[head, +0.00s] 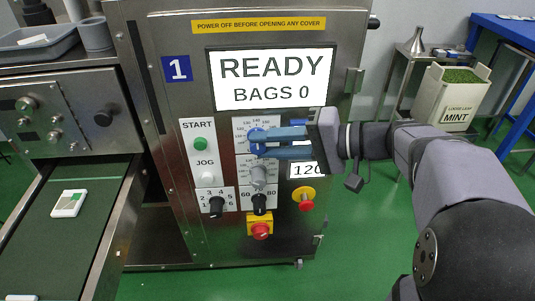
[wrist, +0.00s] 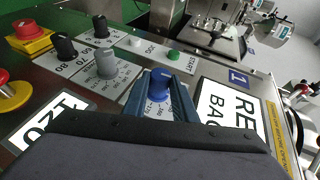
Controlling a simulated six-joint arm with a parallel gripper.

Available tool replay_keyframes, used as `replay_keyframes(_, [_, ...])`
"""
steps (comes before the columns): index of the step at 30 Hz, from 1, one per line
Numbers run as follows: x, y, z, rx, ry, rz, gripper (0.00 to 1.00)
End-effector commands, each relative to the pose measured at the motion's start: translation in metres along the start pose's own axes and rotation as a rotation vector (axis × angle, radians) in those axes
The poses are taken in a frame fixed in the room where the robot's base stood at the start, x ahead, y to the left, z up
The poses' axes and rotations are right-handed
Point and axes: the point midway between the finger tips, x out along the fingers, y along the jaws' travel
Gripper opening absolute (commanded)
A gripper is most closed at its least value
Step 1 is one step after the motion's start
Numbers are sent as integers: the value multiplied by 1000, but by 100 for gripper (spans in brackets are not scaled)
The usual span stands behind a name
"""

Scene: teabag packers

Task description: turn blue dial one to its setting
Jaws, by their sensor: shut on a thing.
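The blue dial (head: 256,138) is on the upper part of the machine's control panel, on a white scale plate. In the head view my gripper (head: 270,143) reaches in from the right, with its blue fingers around the dial. The wrist view shows the blue dial (wrist: 159,82) between the two blue fingers of my gripper (wrist: 160,95), which is shut on it. The scale plate shows numbers such as 100 and 140, partly hidden by the fingers. The dial's exact pointer reading cannot be told. A label reading 120 (head: 306,170) is below right, partly covered by my gripper.
Below the blue dial are a grey dial (head: 258,175) and a black dial (head: 260,203). A red-on-yellow switch (head: 261,230) and a red button (head: 304,198) are lower. The green START button (head: 200,144) is left. The display (head: 271,80) reads READY, BAGS 0.

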Motion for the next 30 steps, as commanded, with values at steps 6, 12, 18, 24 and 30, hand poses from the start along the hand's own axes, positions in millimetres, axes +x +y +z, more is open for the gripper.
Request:
replay_keyframes(6, [1,3,1,24,-2,-55,2])
replay_keyframes(12, [0,1,1,30,-3,-70,2])
replay_keyframes(18, [0,1,1,30,-3,-70,2])
replay_keyframes(24, [0,1,1,30,-3,-69,44])
replay_keyframes(30, [0,2,1,30,-2,-68,44])
